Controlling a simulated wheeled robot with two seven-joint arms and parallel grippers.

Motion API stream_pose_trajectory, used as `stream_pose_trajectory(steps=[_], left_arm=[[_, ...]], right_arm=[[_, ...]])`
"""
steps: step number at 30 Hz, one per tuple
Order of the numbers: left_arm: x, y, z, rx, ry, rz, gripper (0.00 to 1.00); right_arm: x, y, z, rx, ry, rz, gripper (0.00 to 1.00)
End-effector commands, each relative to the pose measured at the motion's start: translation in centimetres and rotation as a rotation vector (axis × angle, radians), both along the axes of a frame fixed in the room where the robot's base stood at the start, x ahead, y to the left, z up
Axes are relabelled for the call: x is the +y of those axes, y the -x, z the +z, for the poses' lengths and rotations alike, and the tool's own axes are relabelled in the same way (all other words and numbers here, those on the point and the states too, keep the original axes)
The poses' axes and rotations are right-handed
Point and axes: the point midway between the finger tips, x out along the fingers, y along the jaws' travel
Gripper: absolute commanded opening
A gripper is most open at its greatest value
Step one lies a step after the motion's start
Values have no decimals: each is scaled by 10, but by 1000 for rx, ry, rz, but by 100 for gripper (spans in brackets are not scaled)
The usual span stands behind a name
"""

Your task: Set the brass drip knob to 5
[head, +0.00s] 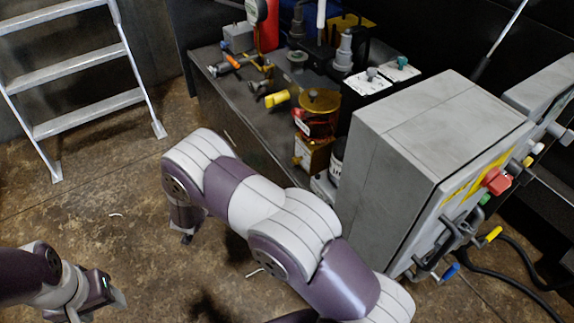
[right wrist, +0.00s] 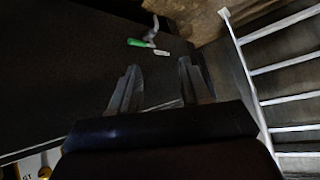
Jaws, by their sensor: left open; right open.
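A brass fitting with a round brass top (head: 319,100) stands on the dark bench, just left of the grey cabinet. This looks like the drip device with its knob; no number or pointer is readable. A dark reddish band and a brass block (head: 312,152) sit below it. My left gripper (head: 118,298) is low at the lower left, open and empty, far from the brass fitting. My right arm crosses the middle of the head view. In the right wrist view my right gripper (right wrist: 160,85) is open and empty; the brass top is not recognisable there.
The grey cabinet (head: 395,150) with a red knob (head: 496,181) blocks the right side. A yellow handle (head: 277,98) and valves crowd the bench (head: 225,100). A ladder (head: 85,75) stands at left. A green-handled item (right wrist: 137,42) lies ahead of the right gripper.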

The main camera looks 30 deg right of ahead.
Motion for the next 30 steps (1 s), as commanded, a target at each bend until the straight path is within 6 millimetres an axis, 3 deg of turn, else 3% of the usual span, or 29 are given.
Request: stream_pose_trajectory(steps=[2,5,9,14,24,30], left_arm=[[0,0,-2,0,0,0,55],[0,0,-2,0,0,0,55],[0,0,-2,0,0,0,55],[0,0,-5,0,0,0,55],[0,0,-28,0,0,0,55],[0,0,-36,0,0,0,55]], right_arm=[[-33,-6,-5,-175,166,-270,47],[-78,23,24,-300,401,-633,47],[-96,67,72,-314,625,-937,47],[-107,82,88,-297,742,-986,47],[-188,75,85,-297,738,-985,47],[-220,72,87,-297,737,-981,47]])
